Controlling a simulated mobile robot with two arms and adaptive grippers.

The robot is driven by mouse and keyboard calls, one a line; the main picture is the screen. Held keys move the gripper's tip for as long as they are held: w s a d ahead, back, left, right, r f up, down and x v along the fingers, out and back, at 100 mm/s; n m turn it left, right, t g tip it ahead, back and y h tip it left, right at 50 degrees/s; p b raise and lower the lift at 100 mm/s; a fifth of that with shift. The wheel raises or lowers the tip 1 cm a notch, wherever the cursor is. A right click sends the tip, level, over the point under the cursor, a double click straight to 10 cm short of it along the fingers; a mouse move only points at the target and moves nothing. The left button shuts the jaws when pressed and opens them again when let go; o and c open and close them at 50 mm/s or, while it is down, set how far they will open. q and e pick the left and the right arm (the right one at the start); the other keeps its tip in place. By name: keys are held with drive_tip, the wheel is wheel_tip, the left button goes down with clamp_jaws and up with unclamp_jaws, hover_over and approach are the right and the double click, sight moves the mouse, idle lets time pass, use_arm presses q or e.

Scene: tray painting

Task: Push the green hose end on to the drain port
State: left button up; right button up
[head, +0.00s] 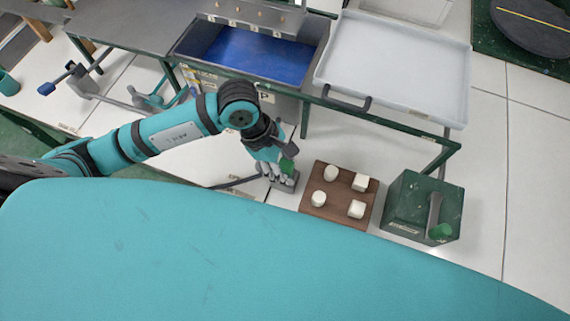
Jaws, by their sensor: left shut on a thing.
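My left gripper (281,176), at the end of my teal arm, is low at the centre, beside the left edge of a brown board. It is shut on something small. A green piece (287,165) shows at the gripper; it looks like the green hose end, but fingers and wrist hide most of it. A thin dark hose-like strip (233,183) runs left from the gripper along the floor. I cannot make out the drain port. A steel tank with a blue inside (250,58) stands behind the arm. My right gripper is not in view.
The brown board (342,206) carries several white blocks. A dark green box (405,212) with a grey lever stands to its right. A white tray (395,65) sits beside the tank on a green frame. Pale floor is clear at the right. My teal body fills the foreground.

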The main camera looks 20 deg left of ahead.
use_arm(q)
drive_tip(key=shift+f, duration=0.1)
drive_tip(key=o, duration=1.6)
drive_tip(key=shift+o, duration=0.2)
drive_tip(key=shift+r+p, duration=1.5)
drive_tip(key=shift+r, duration=1.55)
drive_tip(key=v, duration=1.2)
